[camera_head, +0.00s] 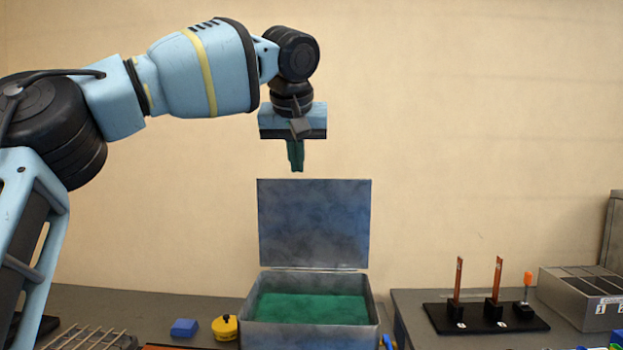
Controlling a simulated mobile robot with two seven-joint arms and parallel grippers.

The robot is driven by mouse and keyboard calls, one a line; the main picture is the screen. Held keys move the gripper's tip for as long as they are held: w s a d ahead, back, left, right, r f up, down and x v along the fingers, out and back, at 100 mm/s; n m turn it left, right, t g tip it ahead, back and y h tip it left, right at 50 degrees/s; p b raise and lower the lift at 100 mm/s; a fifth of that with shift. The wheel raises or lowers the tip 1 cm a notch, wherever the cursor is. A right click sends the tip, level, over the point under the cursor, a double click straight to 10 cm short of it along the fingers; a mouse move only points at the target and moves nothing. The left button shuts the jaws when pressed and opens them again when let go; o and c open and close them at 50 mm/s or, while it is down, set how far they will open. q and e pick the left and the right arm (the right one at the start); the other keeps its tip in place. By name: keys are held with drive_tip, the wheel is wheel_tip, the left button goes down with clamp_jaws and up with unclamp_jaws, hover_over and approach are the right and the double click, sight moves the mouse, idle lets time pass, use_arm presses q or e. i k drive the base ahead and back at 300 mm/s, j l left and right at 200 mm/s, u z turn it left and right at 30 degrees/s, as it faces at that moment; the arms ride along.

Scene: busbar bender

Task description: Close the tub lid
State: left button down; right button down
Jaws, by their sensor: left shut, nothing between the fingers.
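The grey metal tub (312,338) stands on the bench at the lower middle, with a green surface inside it. Its lid (314,222) is open and stands upright along the tub's back edge. My left gripper (297,168) is shut and empty, pointing down just above the lid's top edge, a little left of its middle. Whether the fingertips are in front of or behind the lid is hard to tell. My right gripper is not in view.
A yellow round pot (225,327) and a blue block (184,328) sit left of the tub, near a wire rack (90,340). To the right, a black stand (485,318) holds upright copper strips, beside a grey numbered box (590,300). The air right of the lid is clear.

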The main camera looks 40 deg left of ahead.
sight(305, 225)
drive_tip(key=i+j, duration=0.95)
drive_tip(key=j, duration=0.25)
